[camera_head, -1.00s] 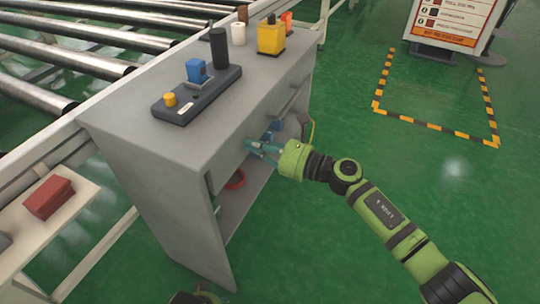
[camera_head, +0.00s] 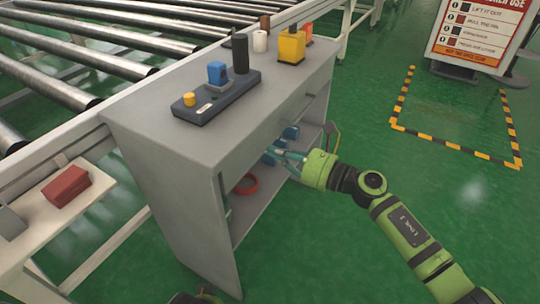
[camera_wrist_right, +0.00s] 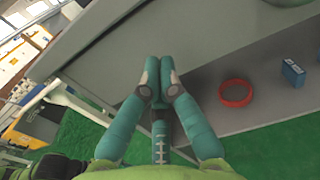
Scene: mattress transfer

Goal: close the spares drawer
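The grey workbench (camera_head: 190,190) has a flat front panel under its top, with a small dark handle at its right part. This spares drawer front (camera_head: 268,128) looks about level with the bench front; a small gap cannot be ruled out. My right gripper (camera_head: 275,153) is in front of the bench, just below the panel, beside the open shelf. In the right wrist view its teal fingers (camera_wrist_right: 159,65) are together with nothing between them, close to the grey panel; contact cannot be told. The drawer's inside is hidden. My left gripper's fingers do not show.
The lower shelf holds a red ring (camera_head: 246,184) and blue items (camera_head: 290,133). A dark control box (camera_head: 218,96), a black cylinder (camera_head: 240,54) and a yellow box (camera_head: 291,46) stand on top. Rollers (camera_head: 90,57) run behind.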

